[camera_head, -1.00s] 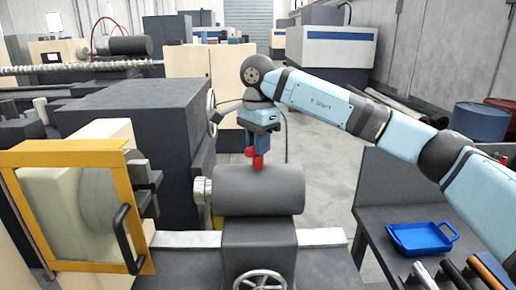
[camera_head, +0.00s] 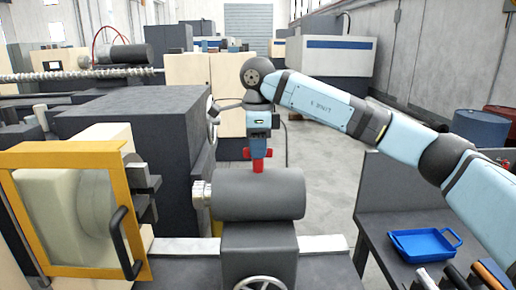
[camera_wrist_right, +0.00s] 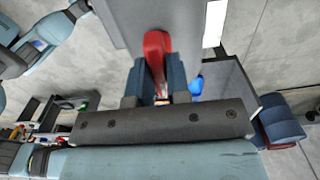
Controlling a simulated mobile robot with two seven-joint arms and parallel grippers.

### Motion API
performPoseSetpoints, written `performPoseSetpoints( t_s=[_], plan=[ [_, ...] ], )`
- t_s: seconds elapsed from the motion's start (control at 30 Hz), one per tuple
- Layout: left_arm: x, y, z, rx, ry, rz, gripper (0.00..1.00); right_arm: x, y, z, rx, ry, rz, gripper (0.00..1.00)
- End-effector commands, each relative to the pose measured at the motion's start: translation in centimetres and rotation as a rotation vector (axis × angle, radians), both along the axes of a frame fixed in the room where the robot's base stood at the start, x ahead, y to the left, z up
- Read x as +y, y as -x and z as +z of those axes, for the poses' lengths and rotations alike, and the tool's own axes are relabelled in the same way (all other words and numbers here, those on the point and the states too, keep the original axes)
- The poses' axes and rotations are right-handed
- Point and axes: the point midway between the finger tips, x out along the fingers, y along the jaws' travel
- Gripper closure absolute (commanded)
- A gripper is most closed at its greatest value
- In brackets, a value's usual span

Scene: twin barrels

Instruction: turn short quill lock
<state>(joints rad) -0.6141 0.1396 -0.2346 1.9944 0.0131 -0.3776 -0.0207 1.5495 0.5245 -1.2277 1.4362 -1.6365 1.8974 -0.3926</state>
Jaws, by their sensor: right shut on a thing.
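The short quill lock (camera_head: 258,166) is a small red lever standing on top of the grey tailstock barrel (camera_head: 260,194). My right gripper (camera_head: 258,152) comes down on it from above and is shut on it. In the right wrist view the red lever (camera_wrist_right: 156,50) runs up from between the two blue-grey fingers of my right gripper (camera_wrist_right: 155,88). The fingers hide part of the lever. My left gripper is not seen in the head view.
A yellow-framed guard (camera_head: 75,160) with a black handle stands at the left. A handwheel (camera_head: 262,284) is at the bottom. A blue tray (camera_head: 425,244) lies on the dark bench (camera_head: 385,205) at right. Open floor (camera_head: 330,170) lies behind the barrel.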

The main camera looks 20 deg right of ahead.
Motion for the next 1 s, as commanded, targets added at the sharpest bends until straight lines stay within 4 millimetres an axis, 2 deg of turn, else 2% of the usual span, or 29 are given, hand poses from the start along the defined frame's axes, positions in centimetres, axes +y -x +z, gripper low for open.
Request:
performPoseSetpoints(
  t_s=[0.47, 0.5, 0.6, 0.87, 1.0],
  plan=[
    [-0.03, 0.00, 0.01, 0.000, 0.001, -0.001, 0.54, -0.05, -0.04, 0.14, -0.002, 0.000, -0.018, 1.00],
    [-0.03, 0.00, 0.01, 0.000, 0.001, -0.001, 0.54, -0.05, -0.04, 0.14, -0.002, 0.000, -0.018, 0.81],
    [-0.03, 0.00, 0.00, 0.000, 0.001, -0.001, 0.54, -0.05, -0.04, 0.12, -0.001, -0.001, -0.017, 0.58],
    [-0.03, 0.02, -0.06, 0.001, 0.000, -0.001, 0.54, -0.02, -0.01, 0.08, -0.001, 0.000, -0.015, 0.57],
    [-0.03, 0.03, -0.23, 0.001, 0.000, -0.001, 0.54, 0.02, -0.05, 0.89, -0.002, 0.000, -0.015, 0.57]
  ],
)
